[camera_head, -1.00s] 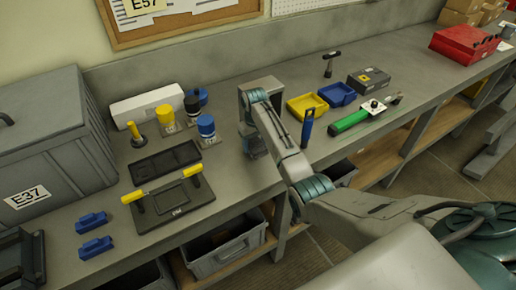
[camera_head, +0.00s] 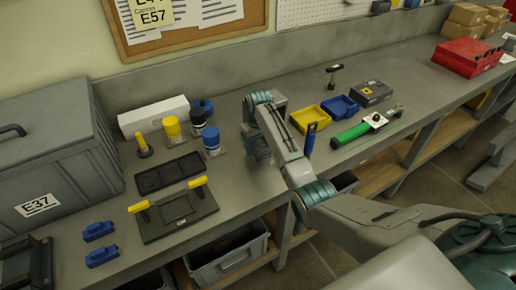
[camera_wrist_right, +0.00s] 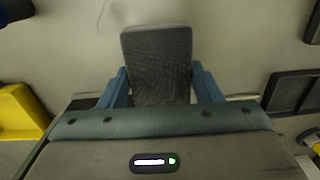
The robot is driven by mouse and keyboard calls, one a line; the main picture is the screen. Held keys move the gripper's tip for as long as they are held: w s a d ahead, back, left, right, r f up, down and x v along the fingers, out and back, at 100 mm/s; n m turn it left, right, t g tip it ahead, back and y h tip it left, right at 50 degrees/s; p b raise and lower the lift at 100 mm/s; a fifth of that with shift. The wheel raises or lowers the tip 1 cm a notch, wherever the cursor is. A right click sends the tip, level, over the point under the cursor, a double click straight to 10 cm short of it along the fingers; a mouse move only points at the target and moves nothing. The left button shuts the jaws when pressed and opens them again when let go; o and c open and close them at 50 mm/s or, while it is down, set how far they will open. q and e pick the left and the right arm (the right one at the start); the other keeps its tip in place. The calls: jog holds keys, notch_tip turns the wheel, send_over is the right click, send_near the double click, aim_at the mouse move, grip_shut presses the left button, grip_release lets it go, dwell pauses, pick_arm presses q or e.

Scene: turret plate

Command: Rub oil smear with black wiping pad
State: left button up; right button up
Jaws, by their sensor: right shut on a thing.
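My right gripper (camera_wrist_right: 160,88) is shut on the black wiping pad (camera_wrist_right: 157,60), a dark textured block that sits between its two blue fingers in the right wrist view. I cannot make out an oil smear clearly in either view. My left gripper is not in view.
Yellow (camera_head: 309,119) and blue bins (camera_head: 340,107) and a green-handled tool (camera_head: 352,133) lie to the right.

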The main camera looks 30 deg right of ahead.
jog(key=shift+r, duration=0.4)
jog(key=shift+r, duration=1.55)
jog(key=shift+d, duration=0.1)
